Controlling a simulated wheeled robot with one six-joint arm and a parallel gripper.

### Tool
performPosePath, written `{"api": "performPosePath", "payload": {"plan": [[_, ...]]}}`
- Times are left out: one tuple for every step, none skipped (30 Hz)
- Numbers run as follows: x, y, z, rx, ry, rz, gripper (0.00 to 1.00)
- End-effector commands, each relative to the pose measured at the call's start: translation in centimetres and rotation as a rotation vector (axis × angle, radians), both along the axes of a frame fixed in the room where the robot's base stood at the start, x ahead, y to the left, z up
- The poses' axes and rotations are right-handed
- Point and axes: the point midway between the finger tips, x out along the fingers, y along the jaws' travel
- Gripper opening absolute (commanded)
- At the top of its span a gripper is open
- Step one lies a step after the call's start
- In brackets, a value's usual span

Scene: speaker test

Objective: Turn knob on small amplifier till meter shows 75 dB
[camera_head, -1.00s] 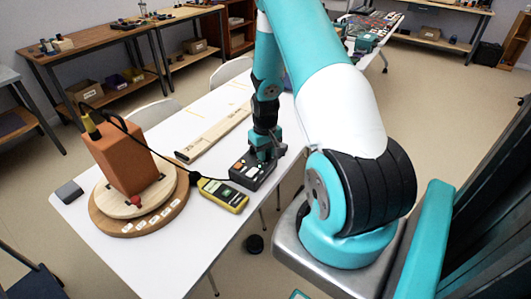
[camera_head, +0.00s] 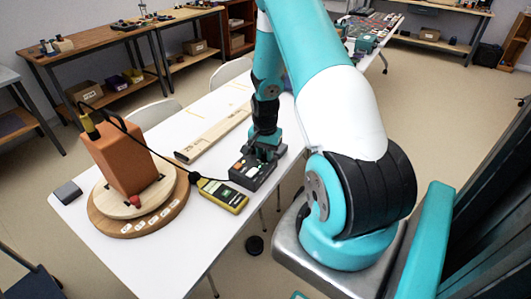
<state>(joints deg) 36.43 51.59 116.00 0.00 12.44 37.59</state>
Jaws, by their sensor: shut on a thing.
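The small amplifier (camera_head: 240,177) is a dark box with small coloured marks on its top, near the right edge of the white table. My gripper (camera_head: 262,155) points down onto the amplifier's top and is shut on its knob, which the fingers hide. The meter (camera_head: 222,194) is yellow and lies on the table just left of the amplifier. Its screen is dark and greenish, and its reading is too small to tell. A brown speaker box (camera_head: 119,163) stands on a round wooden turntable (camera_head: 106,222) at the left.
A long wooden board (camera_head: 213,135) lies on the white table (camera_head: 190,258) behind the meter. A small grey block (camera_head: 67,192) sits at the left edge. A black cable runs from the speaker's top towards the meter. The table's front part is clear.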

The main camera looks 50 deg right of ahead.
Motion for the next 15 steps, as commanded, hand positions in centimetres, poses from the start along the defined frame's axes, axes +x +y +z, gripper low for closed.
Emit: {"api": "performPosePath", "payload": {"plan": [[0.12,-0.09,0.11,-0.003,-0.004,-0.042,0.0],[0.12,-0.09,0.11,-0.003,-0.004,-0.07,0.0],[0.12,-0.09,0.12,-0.003,-0.004,-0.108,0.0],[0.12,-0.09,0.12,-0.003,-0.004,-0.137,0.0],[0.13,-0.09,0.12,-0.003,-0.004,-0.165,0.0],[0.13,-0.09,0.12,-0.003,-0.004,-0.203,0.0],[0.13,-0.1,0.12,-0.003,-0.004,-0.231,0.0],[0.13,-0.1,0.12,-0.003,-0.004,-0.26,0.0],[0.13,-0.1,0.12,-0.003,-0.004,-0.297,0.0],[0.13,-0.1,0.13,-0.003,-0.005,-0.324,0.0],[0.13,-0.1,0.13,-0.003,-0.005,-0.352,0.0],[0.13,-0.1,0.13,-0.003,-0.005,-0.387,0.0],[0.13,-0.1,0.13,-0.003,-0.005,-0.413,0.0],[0.13,-0.1,0.13,-0.003,-0.005,-0.438,0.0],[0.13,-0.1,0.13,-0.002,-0.004,-0.471,0.0]]}}
